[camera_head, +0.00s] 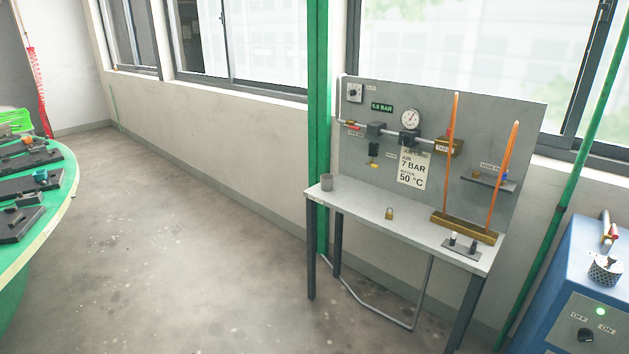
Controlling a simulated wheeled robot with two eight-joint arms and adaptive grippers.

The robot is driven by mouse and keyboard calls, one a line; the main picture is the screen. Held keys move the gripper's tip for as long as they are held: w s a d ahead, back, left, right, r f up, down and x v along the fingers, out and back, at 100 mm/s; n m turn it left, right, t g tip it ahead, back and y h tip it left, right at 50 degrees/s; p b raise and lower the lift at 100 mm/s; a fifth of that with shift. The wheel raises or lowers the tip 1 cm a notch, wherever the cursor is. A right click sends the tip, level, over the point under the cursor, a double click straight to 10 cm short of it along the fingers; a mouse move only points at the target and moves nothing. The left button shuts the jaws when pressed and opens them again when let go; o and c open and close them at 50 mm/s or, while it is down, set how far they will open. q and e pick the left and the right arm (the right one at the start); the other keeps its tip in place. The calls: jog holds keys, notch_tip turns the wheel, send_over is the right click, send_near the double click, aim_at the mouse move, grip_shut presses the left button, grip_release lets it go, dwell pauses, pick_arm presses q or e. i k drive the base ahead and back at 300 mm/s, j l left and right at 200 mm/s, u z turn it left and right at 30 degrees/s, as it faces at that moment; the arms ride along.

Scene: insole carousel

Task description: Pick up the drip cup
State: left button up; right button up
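A small grey cup (326,182), which looks like the drip cup, stands upright at the left end of the grey workbench (358,206). It is close to the bench's back panel and near the green post. Nothing touches it that I can see. Neither of my grippers shows in the head view.
The bench also carries a brass padlock (389,213), a brass base with two orange rods (463,227) and a small block with knobs (461,247). A green table (62,203) is at the left, a blue cabinet (575,275) at the right. The floor between (190,230) is clear.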

aim_at(327, 183)
jog(key=i+j+z, duration=0.15)
jog(key=j, duration=0.2)
jog(key=i+j+z, duration=0.15)
jog(key=j, duration=0.25)
jog(key=i+j+z, duration=0.1)
jog(key=i+j, duration=0.2)
jog(key=i+j+z, duration=0.1)
jog(key=i, duration=0.45)
jog(key=i+j, duration=0.2)
jog(key=i, duration=0.35)
jog(key=i+j+z, duration=0.15)
jog(key=i, duration=0.35)
jog(key=i+j, duration=0.25)
jog(key=i, duration=0.3)
jog(key=l+z, duration=0.05)
